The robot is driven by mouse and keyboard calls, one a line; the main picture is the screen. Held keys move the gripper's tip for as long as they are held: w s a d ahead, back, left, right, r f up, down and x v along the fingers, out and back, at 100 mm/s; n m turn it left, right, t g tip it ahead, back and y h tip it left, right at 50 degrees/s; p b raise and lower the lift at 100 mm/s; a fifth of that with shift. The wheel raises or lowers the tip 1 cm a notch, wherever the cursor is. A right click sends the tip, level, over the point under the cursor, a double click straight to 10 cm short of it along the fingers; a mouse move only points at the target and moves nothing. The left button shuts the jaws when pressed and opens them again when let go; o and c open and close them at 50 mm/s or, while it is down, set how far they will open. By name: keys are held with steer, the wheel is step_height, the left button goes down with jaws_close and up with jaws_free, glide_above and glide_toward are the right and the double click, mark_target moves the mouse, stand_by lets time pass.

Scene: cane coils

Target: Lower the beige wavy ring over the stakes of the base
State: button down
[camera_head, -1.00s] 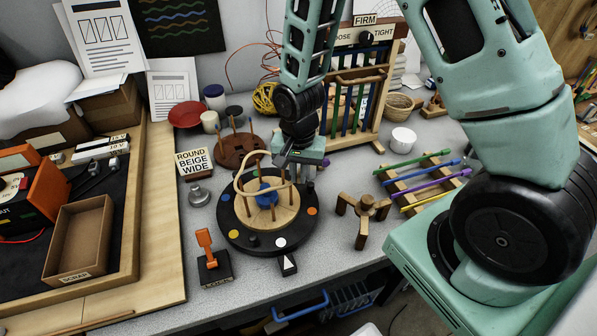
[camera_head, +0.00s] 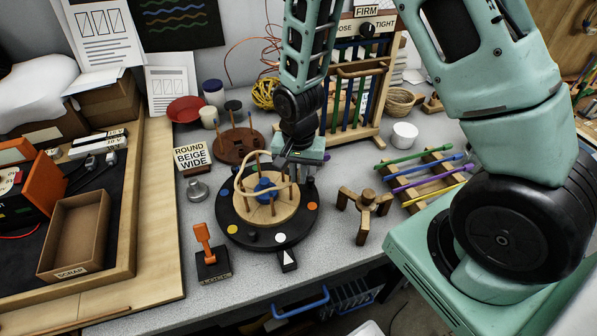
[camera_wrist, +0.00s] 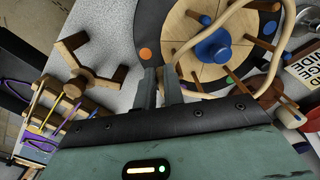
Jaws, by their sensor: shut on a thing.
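The beige wavy ring (camera_head: 250,159) is a thin loop over the round base (camera_head: 278,214). The base is a pale wooden disc with upright brown stakes and a blue knob (camera_head: 264,185) in the middle. My gripper (camera_head: 284,164) is shut on the ring at its back right side. In the wrist view my fingers (camera_wrist: 161,88) are closed at the ring's near end, and the ring (camera_wrist: 213,30) curves away past the blue knob (camera_wrist: 213,46). The ring looks tilted and close to the stake tops. I cannot tell which stakes are inside it.
The disc sits on a black turntable (camera_head: 236,224) with coloured dots. An orange lever (camera_head: 203,237) stands in front left and a three-legged wooden stand (camera_head: 364,210) to the right. A brown stake holder (camera_head: 237,148) and label sign (camera_head: 191,157) are behind left. A peg rack (camera_head: 424,172) lies at right.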

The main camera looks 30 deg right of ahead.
steer(key=shift+f+b, duration=0.75)
steer(key=shift+f, duration=0.25)
steer(key=c, duration=1.4)
jaws_free()
steer(key=shift+c, duration=0.2)
steer(key=shift+r, duration=0.1)
step_height(320, 180, up, 17)
steer(key=b, duration=0.2)
steer(key=shift+r, duration=0.15)
steer(key=s+a+f+n+b, duration=0.1)
steer(key=s+a+n, duration=0.5)
steer(key=s+n, duration=0.2)
steer(key=s+a+f+n+b, duration=0.1)
steer(key=s+a+n+b, duration=0.1)
steer(key=s+a+n, duration=0.4)
steer(key=s+n, duration=0.2)
steer(key=s, duration=0.3)
steer(key=shift+s+a+f+y, duration=0.15)
steer(key=shift+s+y, duration=0.15)
steer(key=shift+s, duration=0.05)
